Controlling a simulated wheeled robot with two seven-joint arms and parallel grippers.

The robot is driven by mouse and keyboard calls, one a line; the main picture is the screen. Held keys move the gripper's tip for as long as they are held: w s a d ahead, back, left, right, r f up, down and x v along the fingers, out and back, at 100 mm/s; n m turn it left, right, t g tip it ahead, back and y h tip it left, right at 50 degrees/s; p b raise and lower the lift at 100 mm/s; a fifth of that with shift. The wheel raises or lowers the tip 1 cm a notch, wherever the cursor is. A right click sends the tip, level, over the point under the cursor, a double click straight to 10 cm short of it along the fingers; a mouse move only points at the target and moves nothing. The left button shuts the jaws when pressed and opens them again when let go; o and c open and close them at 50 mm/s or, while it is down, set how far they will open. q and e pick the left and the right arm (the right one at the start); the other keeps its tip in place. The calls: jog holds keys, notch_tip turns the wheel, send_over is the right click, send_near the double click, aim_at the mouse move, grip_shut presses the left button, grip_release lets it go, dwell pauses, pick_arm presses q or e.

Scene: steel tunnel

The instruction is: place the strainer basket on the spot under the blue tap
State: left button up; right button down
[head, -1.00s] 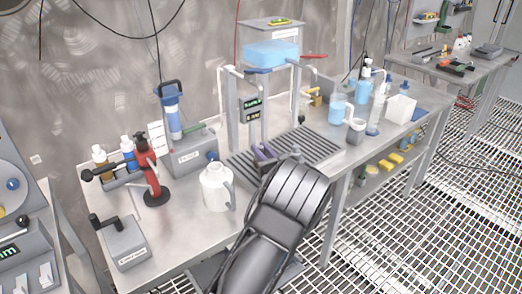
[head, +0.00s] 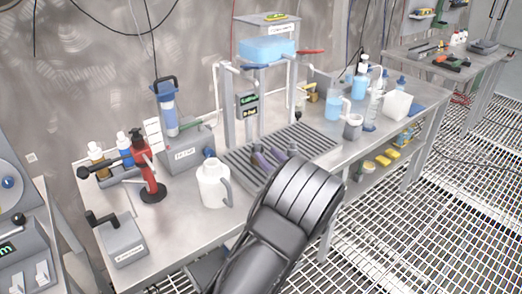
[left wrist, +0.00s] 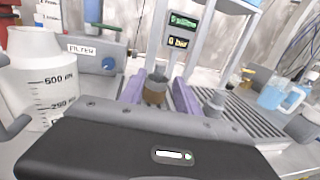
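My left gripper (head: 270,158) is low over the left part of the grooved drain tray (head: 318,142). In the left wrist view its purple fingers (left wrist: 160,94) are spread apart. A small brown cup with a grey rim (left wrist: 154,91), seemingly the strainer basket, stands upright between them, with a narrow gap showing at the right finger. Its base is hidden by my gripper body. The blue tap (head: 257,70) is on the left of the stand, above the gripper. The spot under it is hidden. My right gripper is not in view.
A white measuring jug (head: 213,186) stands just left of the tray, close to my arm. The filter box (head: 190,155) and red hand pump (head: 145,170) are further left. A small grey object (left wrist: 214,102) is right of the fingers. Bottles and a grey cup (head: 353,127) stand right.

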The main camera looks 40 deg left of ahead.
pick_arm(q)
jog(key=v, duration=0.5)
dwell(0.7)
